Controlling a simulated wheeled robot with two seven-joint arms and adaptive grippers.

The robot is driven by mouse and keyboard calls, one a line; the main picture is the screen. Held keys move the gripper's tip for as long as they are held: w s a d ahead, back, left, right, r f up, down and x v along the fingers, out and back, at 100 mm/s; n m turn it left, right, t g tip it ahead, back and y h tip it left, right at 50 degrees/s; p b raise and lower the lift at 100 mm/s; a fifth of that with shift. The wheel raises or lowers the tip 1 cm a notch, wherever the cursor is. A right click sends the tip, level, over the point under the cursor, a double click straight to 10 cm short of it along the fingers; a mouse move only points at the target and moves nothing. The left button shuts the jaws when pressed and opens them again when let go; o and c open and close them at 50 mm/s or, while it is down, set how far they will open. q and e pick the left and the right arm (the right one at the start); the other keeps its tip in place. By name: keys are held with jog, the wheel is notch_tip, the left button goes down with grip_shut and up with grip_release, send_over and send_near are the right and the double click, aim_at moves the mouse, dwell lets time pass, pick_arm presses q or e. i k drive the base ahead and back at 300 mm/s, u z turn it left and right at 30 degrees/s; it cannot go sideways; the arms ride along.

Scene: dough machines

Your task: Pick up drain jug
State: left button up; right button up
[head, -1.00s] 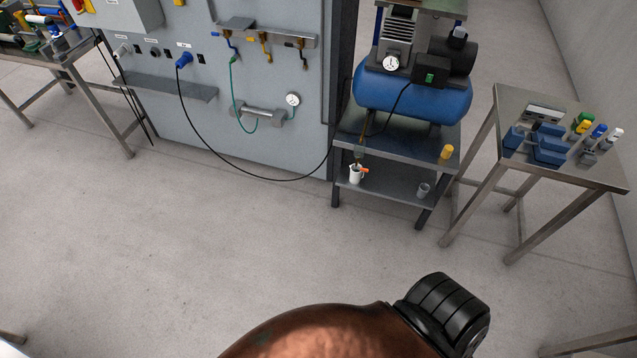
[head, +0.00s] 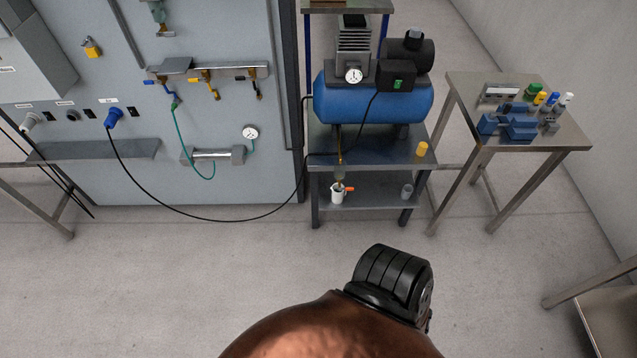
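A small white jug (head: 338,195) stands upright on the lower shelf of the compressor stand, towards its left side. An orange part shows at its right side. It sits below a brass drain fitting (head: 339,172) under the blue compressor tank (head: 373,102). Whether the fitting's tip reaches into the jug is too small to tell. Neither of my grippers is in view.
The metal stand (head: 318,150) carries a yellow container (head: 422,149) on its upper shelf and a grey cup (head: 406,191) on the lower one. A black cable (head: 225,221) hangs left of it. A side table (head: 565,137) stands right. The floor in front is clear.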

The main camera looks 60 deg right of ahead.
aim_at(337, 196)
jog(key=z, duration=0.3)
jog(key=i, duration=1.9)
jog(key=z, duration=1.45)
jog(key=i, duration=0.95)
jog(key=z, duration=1)
